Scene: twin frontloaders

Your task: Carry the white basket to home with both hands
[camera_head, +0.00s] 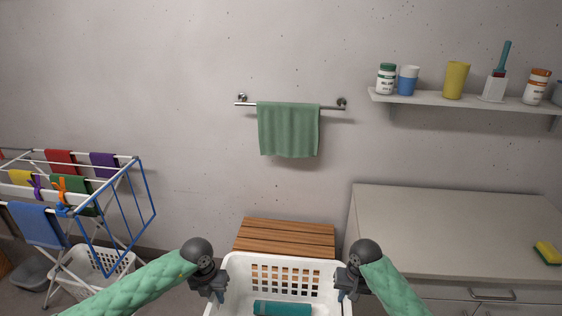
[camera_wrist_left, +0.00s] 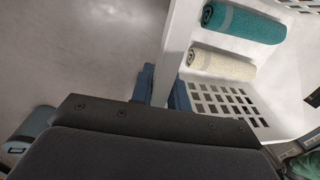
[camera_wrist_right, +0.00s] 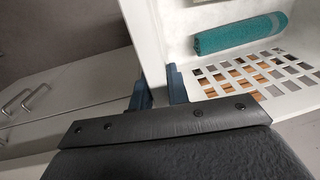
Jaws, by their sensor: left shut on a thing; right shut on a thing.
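The white basket (camera_head: 285,262) is at the bottom middle of the head view, between my two grippers. A rolled teal towel (camera_head: 283,308) lies inside it; it also shows in the left wrist view (camera_wrist_left: 245,22) and the right wrist view (camera_wrist_right: 240,34). A rolled cream towel (camera_wrist_left: 222,63) lies beside it in the left wrist view. My left gripper (camera_head: 221,292) is shut on the basket's left rim (camera_wrist_left: 180,40). My right gripper (camera_head: 343,289) is shut on its right rim (camera_wrist_right: 148,40). The basket's lower part is out of the head view.
A slatted wooden bench (camera_head: 285,235) stands against the wall beyond the basket. A drying rack (camera_head: 80,200) with another white basket (camera_head: 95,268) is at left. A counter (camera_head: 450,225) with a yellow sponge (camera_head: 547,252) is at right. A green towel (camera_head: 288,130) hangs on the wall.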

